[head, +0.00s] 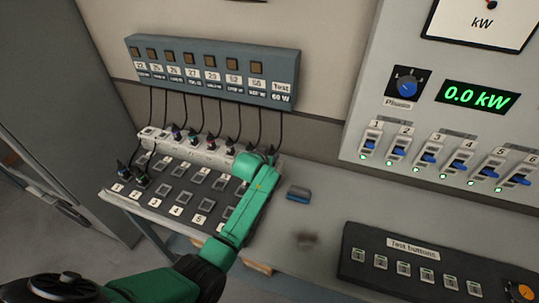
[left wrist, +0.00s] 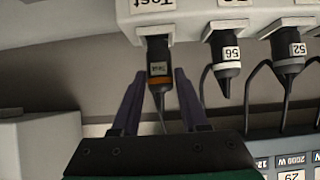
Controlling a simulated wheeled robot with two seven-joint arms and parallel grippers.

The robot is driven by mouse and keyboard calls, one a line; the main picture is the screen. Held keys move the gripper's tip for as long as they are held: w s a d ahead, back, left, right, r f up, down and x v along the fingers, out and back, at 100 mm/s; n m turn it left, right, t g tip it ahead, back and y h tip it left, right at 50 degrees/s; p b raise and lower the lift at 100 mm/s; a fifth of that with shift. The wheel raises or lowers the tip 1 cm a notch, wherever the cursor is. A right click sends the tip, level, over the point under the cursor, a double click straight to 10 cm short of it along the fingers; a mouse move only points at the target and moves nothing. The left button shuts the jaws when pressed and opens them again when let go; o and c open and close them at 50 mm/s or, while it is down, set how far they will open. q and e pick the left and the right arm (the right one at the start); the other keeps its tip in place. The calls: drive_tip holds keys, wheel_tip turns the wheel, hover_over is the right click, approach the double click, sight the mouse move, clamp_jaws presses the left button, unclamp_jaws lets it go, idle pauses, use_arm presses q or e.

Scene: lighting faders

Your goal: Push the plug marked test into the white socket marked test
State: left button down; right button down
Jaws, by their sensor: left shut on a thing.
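The plug marked Test (left wrist: 158,72) is dark with an orange band and sits between the purple fingers of my left gripper (left wrist: 158,80). Its end is at the underside, in the picture, of the white rail (left wrist: 205,10), in line with the label Test (left wrist: 153,4). I cannot tell how deep it sits there. In the head view my left gripper (head: 265,154) is at the right end of the white rail (head: 210,152), and its green body hides the plug. A white socket marked test cannot be made out apart from this rail. My right gripper is not in view.
Plugs marked 56 (left wrist: 225,60) and 52 (left wrist: 287,55) stand beside it, close to the fingers. Cables hang from the blue-grey box (head: 215,72). A black socket board (head: 165,190) lies in front. A blue block (head: 298,194) and test button box (head: 430,262) are to the right.

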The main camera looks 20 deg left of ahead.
use_arm(q)
drive_tip(key=shift+f, duration=0.75)
idle(1.2)
drive_tip(key=shift+c, duration=1.7)
unclamp_jaws()
drive_tip(key=shift+s, duration=0.1)
